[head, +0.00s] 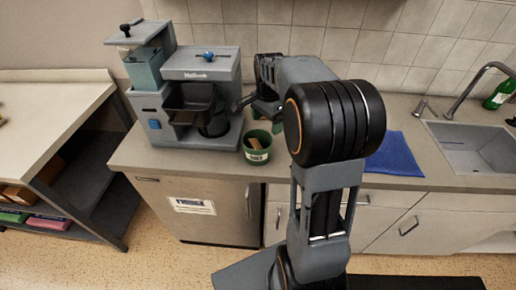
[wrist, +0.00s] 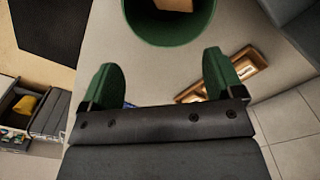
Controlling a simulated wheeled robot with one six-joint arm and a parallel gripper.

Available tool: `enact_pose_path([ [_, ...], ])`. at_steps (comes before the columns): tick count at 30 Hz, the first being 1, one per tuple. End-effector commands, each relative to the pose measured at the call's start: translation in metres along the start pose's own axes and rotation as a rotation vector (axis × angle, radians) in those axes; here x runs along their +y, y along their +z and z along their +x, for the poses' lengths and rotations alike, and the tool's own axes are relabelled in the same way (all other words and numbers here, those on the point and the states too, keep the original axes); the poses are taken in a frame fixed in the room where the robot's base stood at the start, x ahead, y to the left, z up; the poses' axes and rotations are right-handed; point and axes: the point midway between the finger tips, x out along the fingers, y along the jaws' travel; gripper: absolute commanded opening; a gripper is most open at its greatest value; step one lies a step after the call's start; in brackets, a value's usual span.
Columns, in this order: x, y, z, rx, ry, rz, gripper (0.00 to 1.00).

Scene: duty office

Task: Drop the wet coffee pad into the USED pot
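A green pot (head: 248,155) stands on the counter just right of the coffee machine (head: 200,62); a tan patch shows at it, and I cannot tell whether this is a label or something inside. In the wrist view a green round rim (wrist: 167,42), apparently the same pot, lies beyond the fingers, with a tan piece within its outline. My gripper (wrist: 162,82) is open, its two green fingertips wide apart with nothing held between them. In the head view my gripper (head: 243,103) is beside the machine's right side, partly hidden by my arm. I cannot make out a wet coffee pad.
A blue cloth (head: 396,155) lies on the counter right of my arm. The sink (head: 480,150) with a tap and a green bottle (head: 499,95) is at the far right. A brown framed piece (wrist: 240,70) shows behind the right finger. A side table (head: 50,110) stands left.

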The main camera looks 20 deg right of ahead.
Motion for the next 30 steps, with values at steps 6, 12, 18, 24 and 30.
enact_pose_path([
  [6,0.000,0.000,0.000,0.000,0.000,0.000,0.90],
  [12,-0.001,-0.001,-0.011,0.002,-0.003,0.000,0.90],
  [18,-0.001,-0.001,-0.048,0.003,-0.005,0.000,0.90],
  [24,-0.001,0.000,-0.089,0.002,-0.004,0.000,0.90],
  [30,0.000,0.000,-0.119,0.001,-0.001,0.000,0.90],
])
